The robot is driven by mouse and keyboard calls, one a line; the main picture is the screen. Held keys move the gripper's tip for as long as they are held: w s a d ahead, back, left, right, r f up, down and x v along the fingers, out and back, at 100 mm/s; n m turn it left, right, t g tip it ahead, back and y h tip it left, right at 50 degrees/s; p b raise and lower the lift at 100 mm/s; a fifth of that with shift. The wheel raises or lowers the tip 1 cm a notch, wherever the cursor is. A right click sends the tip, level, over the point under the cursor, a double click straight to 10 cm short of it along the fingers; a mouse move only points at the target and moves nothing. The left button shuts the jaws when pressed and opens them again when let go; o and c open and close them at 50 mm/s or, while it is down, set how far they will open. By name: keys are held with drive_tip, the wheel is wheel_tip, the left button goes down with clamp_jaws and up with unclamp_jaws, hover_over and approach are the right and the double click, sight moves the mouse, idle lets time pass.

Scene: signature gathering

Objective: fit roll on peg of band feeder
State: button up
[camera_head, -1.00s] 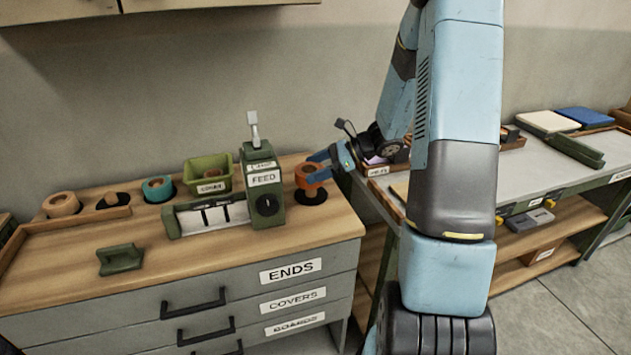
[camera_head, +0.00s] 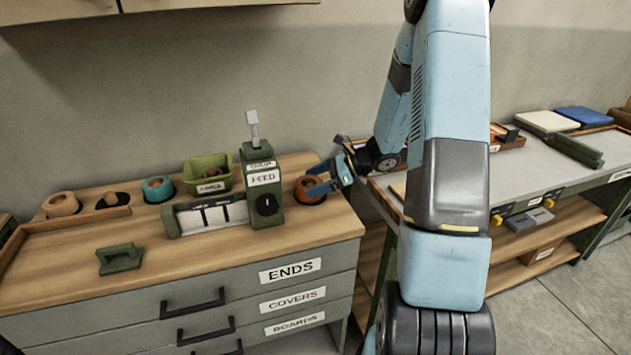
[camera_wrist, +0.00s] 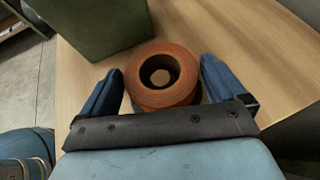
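The orange-brown roll (camera_head: 309,191) stands flat at the right end of the cabinet top, beside the green band feeder (camera_head: 262,180) marked FEED. In the wrist view the roll (camera_wrist: 160,99) lies between my fingers. A tan round shape shows inside its dark hole; I cannot tell whether it is the peg's top. My gripper (camera_head: 317,178) reaches in from the right with its blue fingers at the roll. In the wrist view my gripper (camera_wrist: 161,68) is open, with a gap on each side of the roll. The dark disc under the roll is mostly hidden.
A green bin (camera_head: 208,174), a teal roll (camera_head: 157,189) and a tan roll (camera_head: 62,204) stand along the back. A green holder (camera_head: 119,259) lies at the front left. The feeder's body (camera_wrist: 95,25) is close on the left in the wrist view.

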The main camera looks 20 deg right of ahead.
drive_tip(key=shift+r, duration=0.2)
drive_tip(key=shift+d+r, duration=0.2)
drive_tip(key=shift+d, duration=0.1)
drive_tip(key=v, duration=1.1)
drive_tip(key=s+a+r+n+g+h, duration=0.3)
drive_tip(key=s+a+r+n+h, duration=0.3)
drive_tip(key=s+a+r+n, duration=0.5)
drive_tip(key=shift+s+d+r+n+t+h, duration=0.1)
drive_tip(key=shift+s+r+n+t+h, duration=0.85)
drive_tip(key=shift+s+r+n, duration=1.15)
drive_tip(key=shift+s+r+n+t+h, duration=0.7)
drive_tip(key=shift+s+r+n+h, duration=0.55)
drive_tip(key=shift+s, duration=1.55)
drive_tip(key=shift+s+d+r+n+t+h, duration=0.1)
drive_tip(key=shift+s+r+n+t+h, duration=0.85)
drive_tip(key=shift+s+r+n, duration=1.15)
drive_tip(key=shift+s+f+m, duration=0.35)
drive_tip(key=shift+f, duration=0.15)
drive_tip(key=shift+c, duration=0.3)
